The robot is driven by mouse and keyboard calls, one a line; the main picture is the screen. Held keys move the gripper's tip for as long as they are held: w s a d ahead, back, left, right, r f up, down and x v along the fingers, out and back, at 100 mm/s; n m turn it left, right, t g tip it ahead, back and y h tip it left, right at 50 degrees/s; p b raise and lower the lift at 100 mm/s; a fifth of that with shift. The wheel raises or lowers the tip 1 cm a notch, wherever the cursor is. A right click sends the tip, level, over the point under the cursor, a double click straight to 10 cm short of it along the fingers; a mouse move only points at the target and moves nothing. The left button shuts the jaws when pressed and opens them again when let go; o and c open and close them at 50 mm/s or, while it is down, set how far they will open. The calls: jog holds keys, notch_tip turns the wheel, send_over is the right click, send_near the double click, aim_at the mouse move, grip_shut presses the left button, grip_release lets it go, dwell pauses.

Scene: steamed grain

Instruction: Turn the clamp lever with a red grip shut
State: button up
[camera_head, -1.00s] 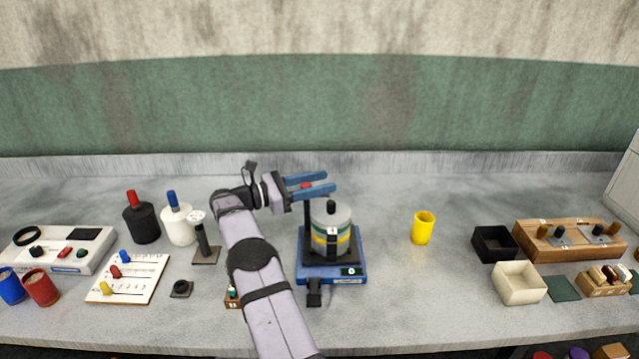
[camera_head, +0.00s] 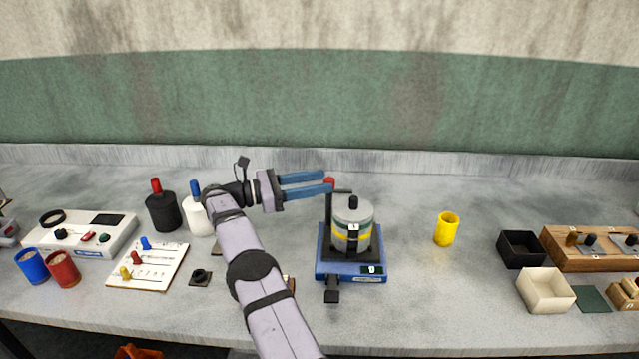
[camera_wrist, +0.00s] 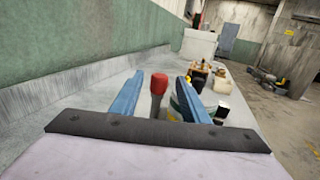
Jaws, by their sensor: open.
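The clamp lever's red grip (camera_head: 329,181) stands upright at the top of a dark post on the blue clamp base (camera_head: 350,274). A grey canister (camera_head: 352,215) with green and yellow bands sits on that base. My gripper (camera_head: 330,182) is open, with its blue fingers pointing right at the height of the red grip. In the wrist view the red grip (camera_wrist: 158,84) stands between the two open fingers (camera_wrist: 158,95), apart from both. The canister is partly hidden there behind the right finger.
A yellow cup (camera_head: 447,229) stands right of the clamp. Farther right are a black box (camera_head: 521,250), a cream box (camera_head: 545,290) and a wooden block (camera_head: 590,250). Black and white bottles (camera_head: 163,212) stand left of my arm. The bench between clamp and cup is clear.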

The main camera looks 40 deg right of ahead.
jog(key=s+r+n+t+p, duration=0.15)
jog(key=r+p, duration=0.45)
jog(key=r, duration=0.6)
jog(key=s+r+p, duration=0.2)
jog(key=r+p, duration=0.5)
jog(key=r, duration=0.5)
jog(key=a+f+n+t+y, duration=0.1)
jog(key=f+n+t, duration=0.1)
jog(key=f, duration=0.8)
jog(key=w+a+f+n+t+y, duration=0.1)
jog(key=f+t, duration=0.4)
jog(key=f, duration=0.6)
jog(key=shift+w+a+n+y, duration=0.2)
jog(key=shift+a+n+y, duration=0.3)
jog(key=shift+a+n, duration=0.25)
jog(key=shift+d, duration=0.15)
